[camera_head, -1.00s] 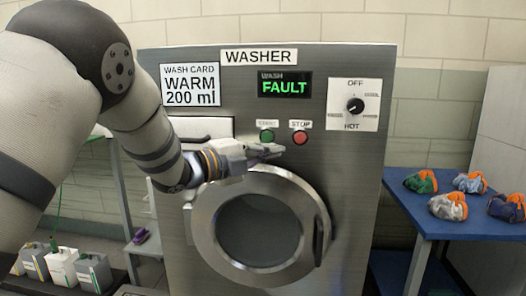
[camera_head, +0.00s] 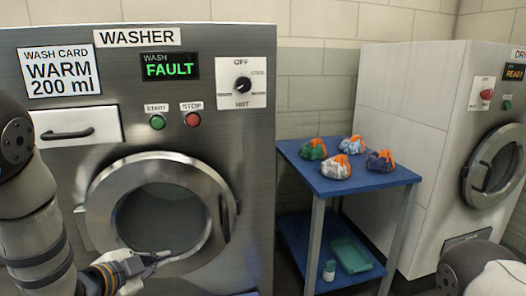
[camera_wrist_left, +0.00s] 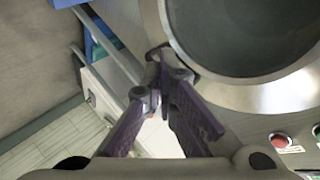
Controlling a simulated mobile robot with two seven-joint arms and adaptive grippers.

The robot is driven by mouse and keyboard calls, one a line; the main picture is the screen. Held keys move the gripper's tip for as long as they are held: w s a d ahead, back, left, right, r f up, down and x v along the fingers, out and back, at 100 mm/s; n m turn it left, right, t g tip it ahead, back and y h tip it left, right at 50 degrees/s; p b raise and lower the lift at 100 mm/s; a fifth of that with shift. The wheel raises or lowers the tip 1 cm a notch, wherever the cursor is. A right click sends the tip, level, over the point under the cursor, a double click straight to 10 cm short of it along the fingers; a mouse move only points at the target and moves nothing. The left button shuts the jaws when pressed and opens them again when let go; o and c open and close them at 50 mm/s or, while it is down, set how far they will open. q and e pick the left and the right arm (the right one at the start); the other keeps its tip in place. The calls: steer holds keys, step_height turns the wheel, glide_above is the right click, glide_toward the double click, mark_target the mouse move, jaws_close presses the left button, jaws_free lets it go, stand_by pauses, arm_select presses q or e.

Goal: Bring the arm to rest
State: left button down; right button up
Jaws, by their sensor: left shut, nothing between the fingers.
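My left gripper (camera_head: 160,258) is shut and empty, in front of the lower part of the washer's round door (camera_head: 160,165). It also shows in the left wrist view (camera_wrist_left: 158,58), its fingers together beside the door rim (camera_wrist_left: 225,75). I cannot tell if it touches the rim. The washer (camera_head: 250,130) has a display (camera_head: 168,67) that reads WASH FAULT, a green START button (camera_head: 157,122), a red STOP button (camera_head: 193,120) and a dial (camera_head: 242,84). The door appears closed. Part of my right arm shows at the bottom right; its gripper is out of view.
A blue table (camera_head: 345,190) right of the washer holds several coloured sling bags (camera_head: 336,168). A dryer (camera_head: 410,130) with a READY display stands further right.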

arm_select(q)
steer(key=s+f+n+g+y, duration=0.3)
steer(key=s+f+n+g, duration=0.4)
steer(key=s+f, duration=1.15)
steer(key=s+d+f+n+g, duration=0.1)
steer(key=s+n+g, duration=0.5)
steer(key=s, duration=2.1)
steer(key=shift+s+d+f+g+y, duration=0.15)
steer(key=shift+s+d+g+y, duration=0.2)
steer(key=shift+d+g, duration=0.35)
